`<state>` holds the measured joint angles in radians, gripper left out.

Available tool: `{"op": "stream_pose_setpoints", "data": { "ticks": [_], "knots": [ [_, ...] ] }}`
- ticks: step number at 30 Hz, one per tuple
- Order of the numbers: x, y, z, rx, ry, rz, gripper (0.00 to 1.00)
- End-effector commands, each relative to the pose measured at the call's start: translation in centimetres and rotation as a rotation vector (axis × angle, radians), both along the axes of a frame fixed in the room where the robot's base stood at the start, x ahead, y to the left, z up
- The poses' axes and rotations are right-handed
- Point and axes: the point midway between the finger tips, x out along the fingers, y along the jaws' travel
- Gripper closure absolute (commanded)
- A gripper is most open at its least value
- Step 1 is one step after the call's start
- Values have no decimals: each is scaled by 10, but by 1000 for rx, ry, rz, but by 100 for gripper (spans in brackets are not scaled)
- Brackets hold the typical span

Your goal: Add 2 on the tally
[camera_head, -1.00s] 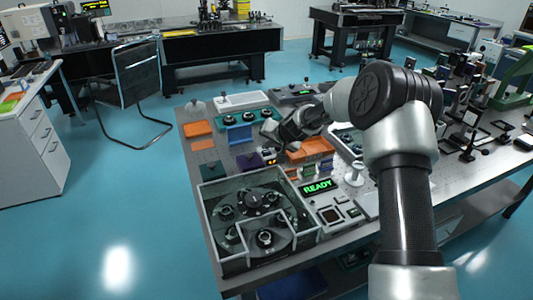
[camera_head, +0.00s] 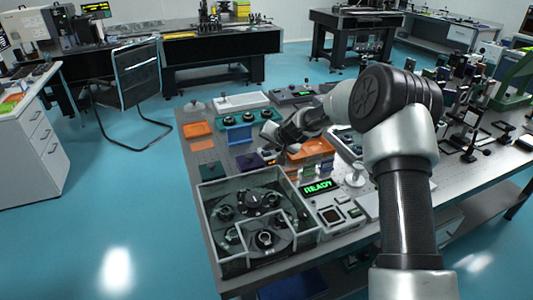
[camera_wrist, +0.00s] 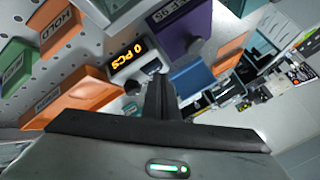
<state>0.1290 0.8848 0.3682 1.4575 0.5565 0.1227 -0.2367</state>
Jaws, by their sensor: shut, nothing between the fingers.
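The tally is a small grey box whose lit amber display (camera_wrist: 127,52) reads "0 PCS" in the wrist view. In the head view the tally (camera_head: 269,158) sits on the near table, just beyond the glass-walled box. My gripper (camera_wrist: 160,85) is shut and empty, its fingers pointing toward the front of the tally. In the head view my gripper (camera_head: 272,140) hangs over the tally.
An orange tray marked HOLD (camera_wrist: 65,28) and another orange bin (camera_wrist: 75,98) stand left of the tally. A purple box (camera_wrist: 182,28) stands at its right. The glass-walled carousel (camera_head: 256,215) and a READY sign (camera_head: 317,186) are nearer me.

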Motion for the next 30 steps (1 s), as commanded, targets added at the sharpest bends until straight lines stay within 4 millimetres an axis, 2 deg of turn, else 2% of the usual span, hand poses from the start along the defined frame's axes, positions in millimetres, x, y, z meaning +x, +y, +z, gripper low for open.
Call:
{"op": "stream_pose_setpoints", "data": {
  "ticks": [21,30],
  "knots": [
    [0,0,-5,0,1,1,100],
    [0,0,9,0,1,1,100]
  ]
}}
